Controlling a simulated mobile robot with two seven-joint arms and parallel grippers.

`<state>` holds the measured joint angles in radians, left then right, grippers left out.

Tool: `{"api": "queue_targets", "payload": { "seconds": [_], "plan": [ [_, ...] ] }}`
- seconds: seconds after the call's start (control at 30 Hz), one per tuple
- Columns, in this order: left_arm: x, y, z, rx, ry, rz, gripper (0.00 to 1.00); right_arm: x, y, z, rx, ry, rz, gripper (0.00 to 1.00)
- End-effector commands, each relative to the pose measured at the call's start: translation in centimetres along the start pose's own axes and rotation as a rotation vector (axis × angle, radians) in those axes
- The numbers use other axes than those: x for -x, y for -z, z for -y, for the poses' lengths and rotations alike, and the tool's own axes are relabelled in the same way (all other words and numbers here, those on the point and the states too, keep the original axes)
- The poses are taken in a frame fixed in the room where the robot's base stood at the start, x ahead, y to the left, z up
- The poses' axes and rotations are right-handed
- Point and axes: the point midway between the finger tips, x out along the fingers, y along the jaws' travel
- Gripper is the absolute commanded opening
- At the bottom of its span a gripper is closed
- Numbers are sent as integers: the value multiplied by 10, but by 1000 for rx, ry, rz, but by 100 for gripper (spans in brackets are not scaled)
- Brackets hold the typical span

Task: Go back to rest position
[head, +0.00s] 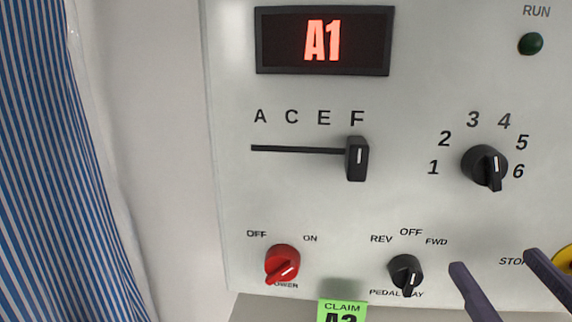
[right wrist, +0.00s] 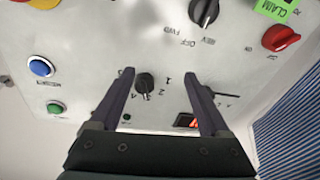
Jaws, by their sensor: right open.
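My right gripper (head: 495,259) shows at the lower right of the head view, its two dark fingers apart with nothing between them. In the right wrist view the open gripper (right wrist: 158,73) has its fingertips on either side of the numbered black knob (right wrist: 145,82); whether they touch the panel I cannot tell. In the head view that knob (head: 484,166) stands above and clear of the fingers. My left gripper is in neither view.
The pale control panel (head: 300,205) has a display (head: 323,40) reading A1, a slider (head: 357,158) at F, a red power knob (head: 282,263) and a black pedal knob (head: 405,272). A green claim tag (head: 341,311) is below. A striped blue cloth (head: 45,180) hangs left.

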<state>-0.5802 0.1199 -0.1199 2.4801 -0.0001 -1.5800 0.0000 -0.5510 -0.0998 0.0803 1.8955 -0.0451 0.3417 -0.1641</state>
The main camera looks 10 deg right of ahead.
Motion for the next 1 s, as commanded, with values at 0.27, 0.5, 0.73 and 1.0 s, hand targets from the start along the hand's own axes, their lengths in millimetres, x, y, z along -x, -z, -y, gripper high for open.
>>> {"api": "queue_targets", "payload": {
  "seconds": [0.27,0.5,0.73,1.0],
  "plan": [
    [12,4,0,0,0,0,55,18,-44,31,-29,188,563,80],
    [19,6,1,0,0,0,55,88,-59,40,2,296,1015,80],
    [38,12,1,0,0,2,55,153,-36,29,58,344,1335,80],
    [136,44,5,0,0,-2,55,140,63,13,55,341,1330,80]
  ]
}}
